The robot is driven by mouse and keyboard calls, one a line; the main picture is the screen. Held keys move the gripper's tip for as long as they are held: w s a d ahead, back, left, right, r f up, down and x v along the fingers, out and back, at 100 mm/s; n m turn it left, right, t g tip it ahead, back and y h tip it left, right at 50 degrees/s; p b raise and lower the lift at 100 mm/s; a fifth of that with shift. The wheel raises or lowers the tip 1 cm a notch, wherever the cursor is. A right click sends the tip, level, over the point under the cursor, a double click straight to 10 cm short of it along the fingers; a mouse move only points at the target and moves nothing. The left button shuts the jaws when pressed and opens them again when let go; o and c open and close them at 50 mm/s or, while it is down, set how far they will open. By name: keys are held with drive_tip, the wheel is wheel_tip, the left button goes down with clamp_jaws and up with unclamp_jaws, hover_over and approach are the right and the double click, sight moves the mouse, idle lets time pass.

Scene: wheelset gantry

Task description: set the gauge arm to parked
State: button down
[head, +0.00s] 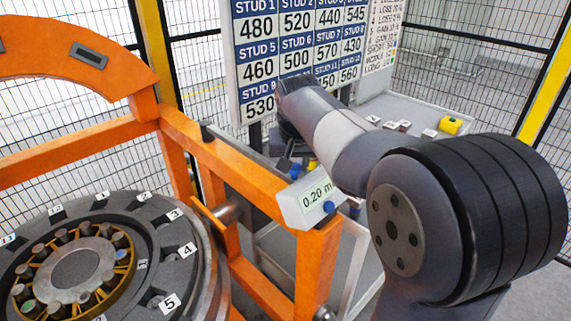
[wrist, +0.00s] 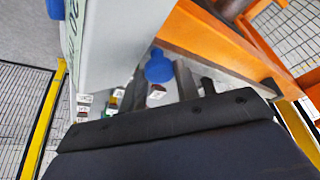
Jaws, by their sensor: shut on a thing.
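My gripper (head: 290,163) reaches down behind the gauge display box, and my arm and wrist partly hide it. It is shut on a blue knob (head: 295,172), which also shows in the wrist view (wrist: 158,68) just past the black edge of my gripper housing. The knob appears to be the gauge arm's handle; the rest of the gauge arm is hidden or hard to make out. The white display box (head: 310,200) reads 0.20 m and sits on the orange gantry rail. A second blue knob (head: 329,207) is on the box.
The orange gantry frame (head: 230,165) runs close beside my gripper. The numbered wheel (head: 75,270) lies at lower left. A stud chart (head: 300,50) stands behind my arm. A grey table (head: 410,115) holds small tagged items and a yellow part (head: 450,125). Mesh fencing encloses the area.

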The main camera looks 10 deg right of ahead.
drive_tip(key=shift+w+d+r, duration=0.15)
drive_tip(key=shift+d, duration=0.05)
drive_tip(key=c, duration=1.1)
unclamp_jaws()
drive_tip(key=shift+d, duration=0.15)
drive_tip(key=shift+o, duration=0.2)
drive_tip(key=v, duration=1)
drive_tip(key=shift+r, duration=0.3)
drive_tip(key=shift+f, duration=0.1)
drive_tip(key=x, duration=1)
drive_tip(key=shift+f, duration=0.25)
drive_tip(key=shift+a+f, duration=0.2)
drive_tip(key=shift+a, duration=0.1)
drive_tip(key=shift+s+a+r, duration=0.1)
drive_tip(key=shift+s+a, duration=0.25)
drive_tip(key=shift+a, duration=0.15)
